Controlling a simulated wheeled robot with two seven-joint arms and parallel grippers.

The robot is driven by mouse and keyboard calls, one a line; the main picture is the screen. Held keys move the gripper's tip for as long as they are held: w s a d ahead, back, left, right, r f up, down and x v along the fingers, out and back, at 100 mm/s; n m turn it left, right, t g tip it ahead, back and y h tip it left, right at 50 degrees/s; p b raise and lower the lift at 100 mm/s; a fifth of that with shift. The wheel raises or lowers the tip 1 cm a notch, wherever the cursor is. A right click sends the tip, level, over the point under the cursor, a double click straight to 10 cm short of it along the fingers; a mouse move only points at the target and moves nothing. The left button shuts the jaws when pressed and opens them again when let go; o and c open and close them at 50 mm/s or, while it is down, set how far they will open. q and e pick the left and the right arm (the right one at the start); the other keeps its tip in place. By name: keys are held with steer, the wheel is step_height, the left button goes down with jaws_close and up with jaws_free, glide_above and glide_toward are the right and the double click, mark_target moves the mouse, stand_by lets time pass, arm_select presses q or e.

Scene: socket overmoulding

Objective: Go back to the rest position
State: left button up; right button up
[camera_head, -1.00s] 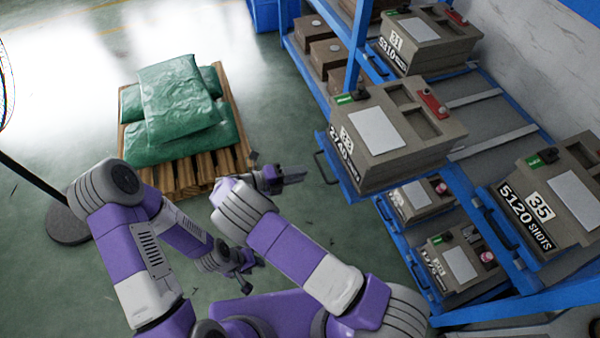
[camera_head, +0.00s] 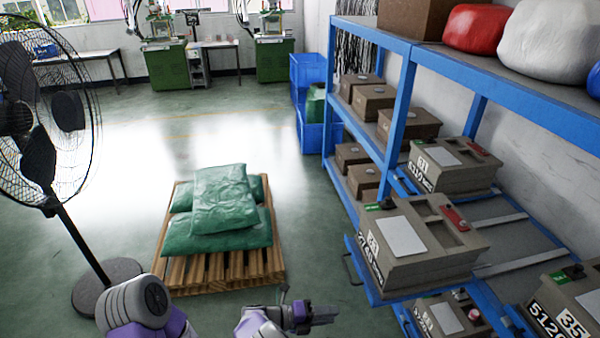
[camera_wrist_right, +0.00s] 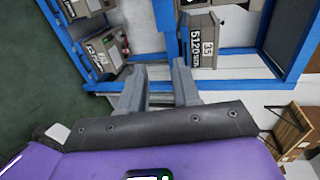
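The grey box marked 35 (camera_wrist_right: 203,45) and the blue rack lie beyond the fingers there.
A wooden pallet (camera_head: 225,282) carries green sacks (camera_head: 222,200). A black fan (camera_head: 40,150) stands at the left. Blue shelving (camera_head: 397,120) with grey mould boxes (camera_head: 420,240) and brown boxes (camera_head: 408,124) runs along the right. Open floor lies beyond the pallet.

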steer(key=s+d+f+m+g+y, duration=0.6)
steer(key=s+f+m, duration=0.25)
steer(key=f, duration=0.45)
steer(key=s+a+f+m+g+y, duration=0.2)
steer(key=s+f+m+y, duration=0.4)
steer(key=s+m, duration=0.4)
steer(key=s+a+r+m+t+y, duration=0.1)
steer(key=r+m+t+y, duration=0.1)
steer(key=m, duration=0.9)
steer(key=s+a+r+m+t+y, duration=0.1)
steer(key=m+y, duration=0.4)
steer(key=m, duration=0.6)
step_height(320, 180, up, 2)
steer(key=s+t, duration=0.1)
steer(key=t, duration=0.1)
steer(key=shift+s+t+y, duration=0.2)
steer(key=shift+t+y, duration=0.1)
steer(key=shift+m, duration=0.25)
